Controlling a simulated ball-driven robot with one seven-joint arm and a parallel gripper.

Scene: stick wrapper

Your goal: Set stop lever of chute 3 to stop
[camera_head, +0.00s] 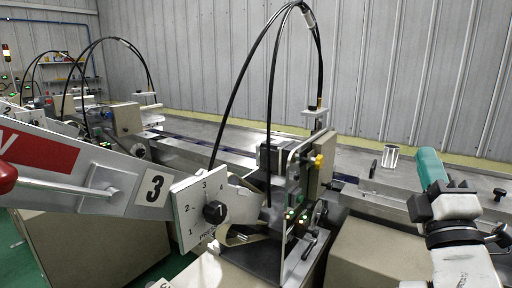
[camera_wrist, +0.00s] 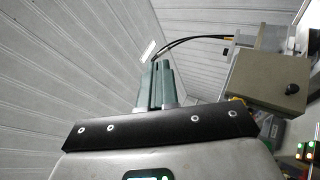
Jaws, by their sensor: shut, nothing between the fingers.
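The chute (camera_head: 110,180) with the number 3 label (camera_head: 152,188) slopes across the left of the head view. A red knob (camera_head: 6,176) shows at the left picture edge, with a metal bar (camera_head: 60,186) running from near it along the chute's side. I cannot tell for sure whether this is the stop lever or how it is set. My gripper (camera_head: 428,158), with teal fingers, is at the far right, well apart from the chute. In the wrist view the fingers (camera_wrist: 155,78) are together and empty, pointing towards the grey wall.
A dial plate (camera_head: 200,208) with a black knob stands at the chute's lower end. The feeder machine (camera_head: 290,170) with black cables stands between the chute and my gripper. A long metal conveyor (camera_head: 370,190) runs behind. A beige box (camera_wrist: 265,80) is at the wrist view's right.

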